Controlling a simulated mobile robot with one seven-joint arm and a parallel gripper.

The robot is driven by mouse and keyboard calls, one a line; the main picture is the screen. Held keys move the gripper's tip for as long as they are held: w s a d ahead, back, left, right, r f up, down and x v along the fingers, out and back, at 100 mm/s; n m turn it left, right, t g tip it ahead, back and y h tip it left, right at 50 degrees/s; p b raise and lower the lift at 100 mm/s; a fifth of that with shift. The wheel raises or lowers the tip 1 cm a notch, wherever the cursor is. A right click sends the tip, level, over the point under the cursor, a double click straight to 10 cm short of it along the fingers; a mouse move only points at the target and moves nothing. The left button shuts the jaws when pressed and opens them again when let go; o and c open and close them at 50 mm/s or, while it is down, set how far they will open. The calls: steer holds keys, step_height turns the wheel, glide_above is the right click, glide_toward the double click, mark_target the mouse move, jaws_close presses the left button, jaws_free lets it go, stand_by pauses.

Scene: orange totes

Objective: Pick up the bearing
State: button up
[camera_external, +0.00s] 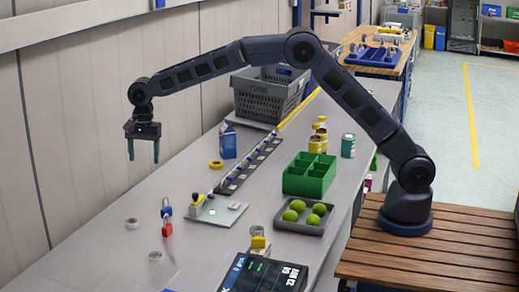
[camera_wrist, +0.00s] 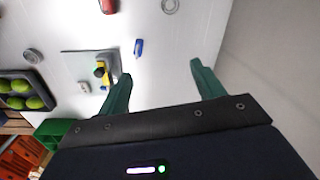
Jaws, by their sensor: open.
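Two small grey round pieces lie on the grey bench at the front left. One (camera_external: 132,223) looks ring-shaped and lies nearer the wall; the other (camera_external: 155,256) lies nearer the camera. I cannot tell for certain which is the bearing. A grey ring (camera_wrist: 170,6) also shows at the top edge of the wrist view, beyond my fingertips. My gripper (camera_external: 143,158) hangs above the bench near the wall, fingers pointing down, apart from everything. In the wrist view its two green fingers (camera_wrist: 162,70) are spread with nothing between them.
A blue piece (camera_external: 166,208) and a red piece (camera_external: 167,227) stand near the rings. A plate with a yellow part (camera_external: 213,210), a tray of green balls (camera_external: 283,226), a green box (camera_external: 309,174) and a grey basket (camera_external: 268,92) are farther right. The wall runs along the left.

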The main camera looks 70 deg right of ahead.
steer(key=m, duration=0.2)
glide_above(131, 221)
step_height(131, 221, down, 10)
steer(key=shift+g, duration=0.3)
steer(key=shift+f, duration=5.3)
steer(key=c, duration=1.1)
steer(key=shift+r, duration=0.15)
